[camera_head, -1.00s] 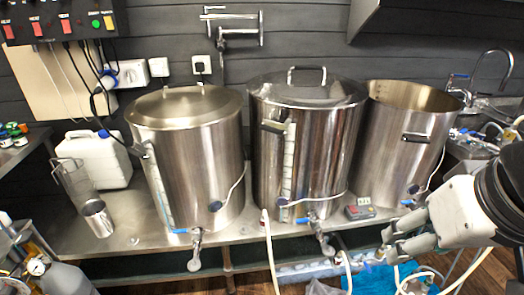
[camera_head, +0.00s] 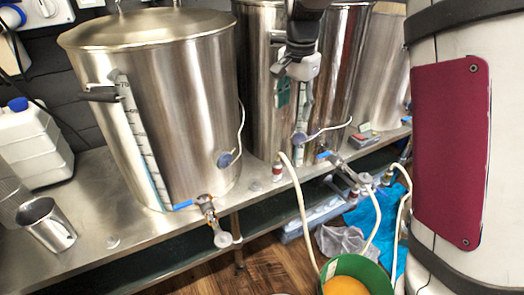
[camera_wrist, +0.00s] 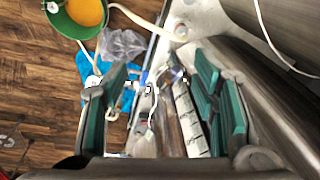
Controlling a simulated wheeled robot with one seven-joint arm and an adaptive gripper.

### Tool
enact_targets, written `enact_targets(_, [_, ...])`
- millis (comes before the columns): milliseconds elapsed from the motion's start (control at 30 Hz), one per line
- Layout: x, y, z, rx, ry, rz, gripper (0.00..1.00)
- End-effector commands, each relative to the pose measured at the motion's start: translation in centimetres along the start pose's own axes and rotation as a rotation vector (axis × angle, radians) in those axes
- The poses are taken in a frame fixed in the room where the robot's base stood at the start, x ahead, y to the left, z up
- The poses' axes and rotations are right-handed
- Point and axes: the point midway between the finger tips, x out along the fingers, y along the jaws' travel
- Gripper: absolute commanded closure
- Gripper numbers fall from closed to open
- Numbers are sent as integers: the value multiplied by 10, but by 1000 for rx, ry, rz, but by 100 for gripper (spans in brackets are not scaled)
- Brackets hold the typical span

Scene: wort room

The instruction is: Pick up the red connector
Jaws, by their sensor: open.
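A small red connector (camera_head: 277,172) sits on the end of a white hose, on the steel bench in front of the middle kettle.
The left kettle (camera_head: 160,110) with a tap stands close to the connector; the middle kettle (camera_head: 258,90) is right behind my gripper. Other hose ends hang near the bench's front edge. A green bucket (camera_head: 375,272) with orange contents stands on the floor. A metal cup (camera_head: 48,228) stands left.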

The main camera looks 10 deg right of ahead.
Motion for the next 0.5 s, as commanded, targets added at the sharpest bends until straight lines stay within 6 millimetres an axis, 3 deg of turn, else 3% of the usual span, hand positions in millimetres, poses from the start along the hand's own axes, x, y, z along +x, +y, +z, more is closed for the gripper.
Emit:
enact_targets(33, [43,-16,-7,40,4,26,47])
enact_targets(200, [129,-52,-22,167,31,83,47])
enact_targets(333, [174,-68,-26,230,52,110,47])
enact_targets(500, [201,-76,-29,267,67,126,47])
